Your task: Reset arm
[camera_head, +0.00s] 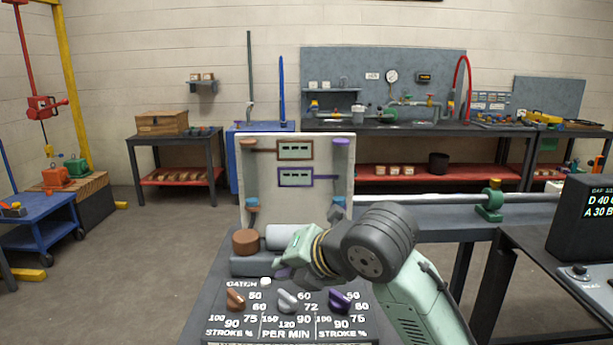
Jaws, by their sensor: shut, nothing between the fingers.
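My arm reaches in from the lower right, and its dark wrist joint covers part of the bench. My gripper (279,269) is shut and empty, pointing left above the back of the control panel (215,325). Its fingertips are small and partly lost against the things behind them. The panel has a brown knob (236,299), a grey knob (288,301) and a purple knob (341,301), each among printed numbers. A small white button (266,282) sits by the word CATCH. Behind the gripper are a pale cylinder (278,234) and a brown round part (246,242).
An upright pale board (297,215) with brown-framed and purple-framed tags stands behind the gripper. A grey side bench (440,221) with a metal rod (445,198) lies to the right, with a dark display (588,218) beyond. Floor at left is mostly clear.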

